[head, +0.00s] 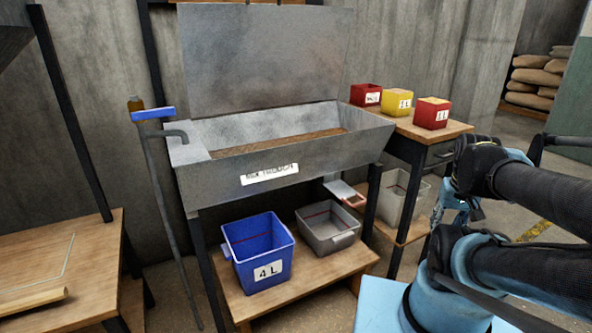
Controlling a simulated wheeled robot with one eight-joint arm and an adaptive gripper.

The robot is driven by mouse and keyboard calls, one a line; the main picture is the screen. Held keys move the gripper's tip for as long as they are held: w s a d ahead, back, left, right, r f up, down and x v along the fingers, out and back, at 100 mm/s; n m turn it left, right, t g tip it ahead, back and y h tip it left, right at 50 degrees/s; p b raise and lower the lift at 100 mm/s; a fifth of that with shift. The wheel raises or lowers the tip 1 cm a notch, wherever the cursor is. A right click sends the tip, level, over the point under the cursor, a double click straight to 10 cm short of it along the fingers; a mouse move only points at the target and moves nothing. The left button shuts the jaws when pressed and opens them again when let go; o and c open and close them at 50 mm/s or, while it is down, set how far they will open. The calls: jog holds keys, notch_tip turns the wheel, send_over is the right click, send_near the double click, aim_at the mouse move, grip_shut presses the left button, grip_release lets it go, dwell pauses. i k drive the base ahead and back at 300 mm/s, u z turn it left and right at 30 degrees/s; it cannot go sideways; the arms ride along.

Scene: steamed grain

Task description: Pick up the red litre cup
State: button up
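A red cup (432,114) with a white label, which seems to read 1 L, stands upright on the small wooden table (428,133) at the right of the metal trough. A second, smaller red cup (366,94) stands at the table's far left, its label too small to read surely. A yellow cup (397,102) stands between the two. My gripper (450,212) seems to be the light-blue part at the end of my folded arm, lower right, apart from the cups. Its fingers are too small and partly covered to show whether they are open.
The metal trough (282,155) with brown grain stands at centre, its lid raised. Below, a blue 4 L bin (258,250) and a grey bin (329,228) sit on a low wooden shelf. A scoop (345,192) hangs at the trough's right. Sacks (538,75) lie far right.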

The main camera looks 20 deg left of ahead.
aim_at(431, 113)
jog(key=u, duration=1.15)
jog(key=k, duration=1.15)
jog(key=z, duration=0.9)
jog(key=i, duration=1)
jog(key=u, duration=0.05)
